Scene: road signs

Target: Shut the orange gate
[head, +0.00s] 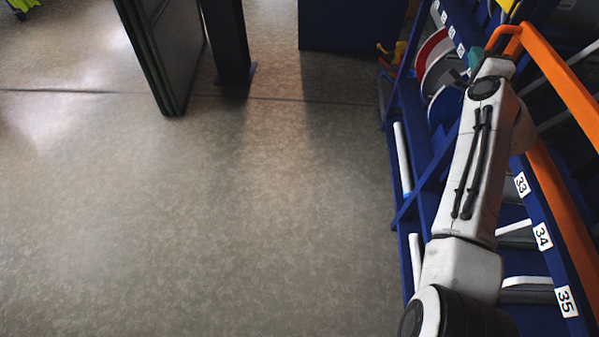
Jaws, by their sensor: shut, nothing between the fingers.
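The orange gate (560,75) is on the right side, along the blue rack. Its upper bar has a bent end at the top, and a lower orange bar (562,215) runs down the right edge. My white arm reaches up from the bottom right to the gate's bent end. My gripper (474,60) is at the far end of the arm, mostly hidden by the wrist; a small teal part shows there, just left of the bent end. It is shut and empty. I cannot tell whether it touches the gate.
The blue rack (424,137) holds round and flat signs, with number labels such as 34 (542,236). A dark panel (172,50) and a dark post (226,40) stand at the upper left. The grey floor (200,220) left of the rack is clear.

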